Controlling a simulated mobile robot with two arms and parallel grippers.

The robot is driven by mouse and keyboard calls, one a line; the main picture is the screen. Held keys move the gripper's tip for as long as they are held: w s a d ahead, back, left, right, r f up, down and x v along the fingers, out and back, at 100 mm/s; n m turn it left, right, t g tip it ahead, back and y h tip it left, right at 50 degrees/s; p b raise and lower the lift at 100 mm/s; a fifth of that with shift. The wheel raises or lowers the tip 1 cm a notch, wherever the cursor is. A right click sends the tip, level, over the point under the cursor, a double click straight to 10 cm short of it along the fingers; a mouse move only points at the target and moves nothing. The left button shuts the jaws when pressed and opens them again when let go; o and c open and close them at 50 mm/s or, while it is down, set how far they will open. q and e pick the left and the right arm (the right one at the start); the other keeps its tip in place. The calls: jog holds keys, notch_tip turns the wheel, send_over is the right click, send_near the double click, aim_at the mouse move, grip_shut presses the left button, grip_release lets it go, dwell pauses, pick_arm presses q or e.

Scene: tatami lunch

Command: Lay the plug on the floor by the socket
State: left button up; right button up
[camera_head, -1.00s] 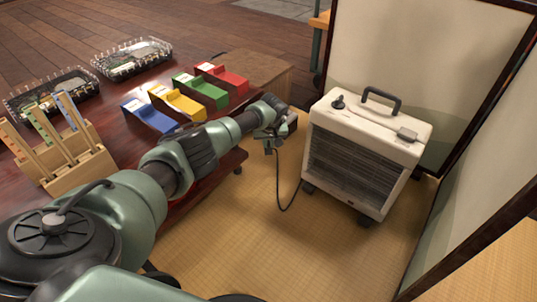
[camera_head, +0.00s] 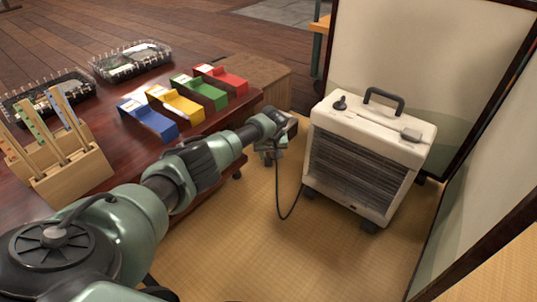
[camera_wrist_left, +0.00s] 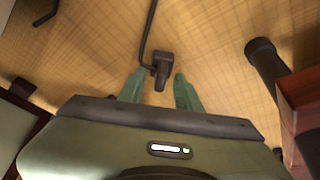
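The black plug (camera_wrist_left: 162,68) shows in the left wrist view between the fingertips of my left gripper (camera_wrist_left: 160,82). The green fingers stand apart, with narrow gaps of floor visible beside the plug. I cannot tell whether the plug rests on the tatami floor (camera_wrist_left: 215,65). Its dark cord (camera_wrist_left: 149,25) runs up out of that view. In the head view my left gripper (camera_head: 269,153) points down between the table and the cream heater (camera_head: 360,165), and the cord (camera_head: 280,205) loops to the heater's base. I cannot make out a socket. My right gripper is out of view.
The dark red table (camera_head: 85,85) at left holds blue, yellow, green and red boxes (camera_head: 148,119), a wooden rack (camera_head: 72,175) and clear trays (camera_head: 130,60). Paper screens (camera_head: 430,70) stand behind and right of the heater. Tatami in front is clear (camera_head: 300,255).

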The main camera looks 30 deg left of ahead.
pick_arm(q)
jog(key=shift+r, duration=0.2)
jog(key=p+v, duration=1.1)
jog(key=v, duration=0.1)
dwell(0.3)
